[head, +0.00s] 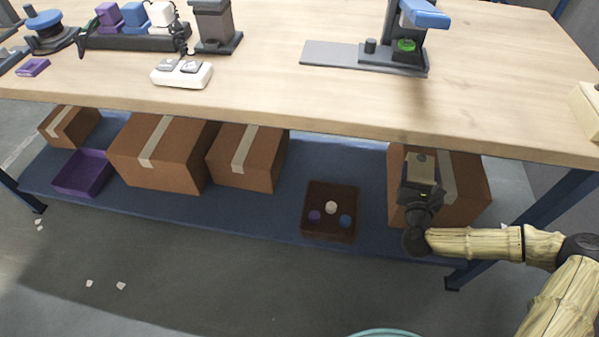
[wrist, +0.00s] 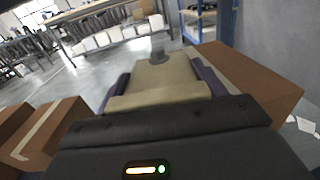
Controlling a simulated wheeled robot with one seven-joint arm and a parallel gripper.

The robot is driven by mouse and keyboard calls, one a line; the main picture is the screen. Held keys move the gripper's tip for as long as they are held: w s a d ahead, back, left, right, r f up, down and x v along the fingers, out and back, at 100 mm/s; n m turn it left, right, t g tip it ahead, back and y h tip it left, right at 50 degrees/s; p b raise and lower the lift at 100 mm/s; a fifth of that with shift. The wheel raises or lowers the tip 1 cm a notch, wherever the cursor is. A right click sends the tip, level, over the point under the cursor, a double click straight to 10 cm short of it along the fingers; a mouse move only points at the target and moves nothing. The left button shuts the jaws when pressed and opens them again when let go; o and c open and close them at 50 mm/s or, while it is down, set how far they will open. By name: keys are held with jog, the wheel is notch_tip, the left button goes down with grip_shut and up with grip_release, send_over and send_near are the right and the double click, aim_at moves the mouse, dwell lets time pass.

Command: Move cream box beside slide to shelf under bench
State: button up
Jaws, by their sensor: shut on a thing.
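My gripper (head: 421,182) is at the right part of the blue shelf (head: 270,207) under the bench (head: 250,90), in front of a brown carton. It is shut on the cream box (head: 423,167), which has a small grey knob or disc on its face. In the wrist view the cream box (wrist: 155,82) sits between the dark purple fingers (wrist: 165,88). I cannot tell whether the box touches the shelf. A grey flat plate with an upright device (head: 335,54), possibly the slide, stands on the bench top.
A carton (head: 470,190) is right behind my gripper; others (head: 165,155) stand to the left. A dark open tray (head: 330,232) with small pieces and a purple bin (head: 84,172) are on the shelf. Bare shelf lies between tray and right carton. A cream object (head: 585,112) is cut off at right.

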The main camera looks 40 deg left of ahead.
jog(key=s+a+f+n+g+y+b, duration=0.1)
jog(key=a+f+b, duration=0.2)
jog(key=a+b, duration=0.2)
jog(key=shift+s+a+y, duration=0.35)
jog(key=shift+a+y, duration=0.05)
jog(key=shift+a, duration=0.3)
jog(key=shift+f, duration=0.15)
notch_tip(320, 180, down, 24)
jog(key=b, duration=1.2)
jog(key=shift+f+b, duration=1.3)
jog(key=shift+f, duration=0.7)
jog(key=shift+f+b, duration=0.3)
jog(key=shift+f, duration=0.05)
